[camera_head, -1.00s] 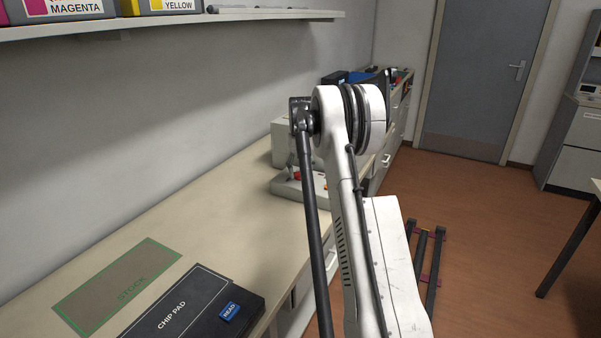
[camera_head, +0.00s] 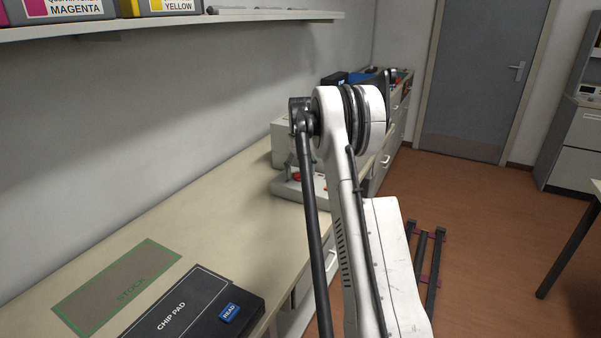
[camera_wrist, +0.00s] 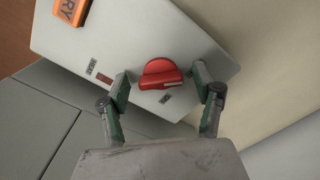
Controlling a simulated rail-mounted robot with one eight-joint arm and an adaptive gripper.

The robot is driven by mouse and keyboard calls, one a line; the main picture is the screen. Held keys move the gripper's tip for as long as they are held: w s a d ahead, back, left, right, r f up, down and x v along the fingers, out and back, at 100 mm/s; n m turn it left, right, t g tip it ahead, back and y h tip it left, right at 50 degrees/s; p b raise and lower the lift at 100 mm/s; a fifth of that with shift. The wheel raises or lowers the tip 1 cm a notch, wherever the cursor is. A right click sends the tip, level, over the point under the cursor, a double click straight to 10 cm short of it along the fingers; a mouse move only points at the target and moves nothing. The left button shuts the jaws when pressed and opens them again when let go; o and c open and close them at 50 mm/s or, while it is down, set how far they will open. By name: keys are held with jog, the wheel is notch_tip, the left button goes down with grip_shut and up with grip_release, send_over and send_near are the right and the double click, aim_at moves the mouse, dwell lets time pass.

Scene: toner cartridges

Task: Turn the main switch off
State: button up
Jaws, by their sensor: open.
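The main switch is a red rotary knob (camera_wrist: 160,73) on a pale grey panel (camera_wrist: 60,40), large in the wrist view. Its raised grip bar lies nearly across the picture, with a light mark towards its right end. My gripper (camera_wrist: 162,78) is open, with one fingertip to the left of the knob and the other to the right. Whether either fingertip touches the knob I cannot tell. In the head view the panel (camera_head: 283,188) shows on the bench beyond my arm, with a small bit of red. My arm hides most of the gripper there.
The bench (camera_head: 215,215) holds a black chip pad (camera_head: 190,310) and a green-edged stock mat (camera_head: 117,285). A shelf (camera_head: 200,22) runs above. Bench space before the panel is clear.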

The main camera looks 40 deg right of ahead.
aim_at(300, 173)
notch_tip(300, 173, up, 12)
dwell(0.5)
dwell(0.4)
jog(key=s+a+r+n+t, duration=0.1)
jog(key=s+a+r, duration=0.3)
jog(key=a, duration=0.5)
jog(key=s+a+r+t+h, duration=0.1)
jog(key=s+a+r, duration=0.3)
jog(key=a, duration=0.6)
jog(key=s+a+r+n+t, duration=0.1)
jog(key=s+a+r, duration=0.35)
jog(key=a, duration=0.45)
jog(key=s+a+f+t, duration=0.1)
jog(key=s+a+f, duration=0.3)
jog(key=s+a, duration=0.2)
jog(key=s+a+f+n+t, duration=0.1)
jog(key=s+a+f, duration=0.3)
jog(key=s, duration=0.6)
jog(key=s+a+f+n+t+y, duration=0.1)
jog(key=s+a+f+t, duration=0.1)
jog(key=s+a+f, duration=0.2)
jog(key=s+a, duration=0.3)
jog(key=s, duration=0.1)
jog(key=shift+s+a+f, duration=0.3)
jog(key=shift+a+f, duration=0.05)
jog(key=shift+f, duration=0.05)
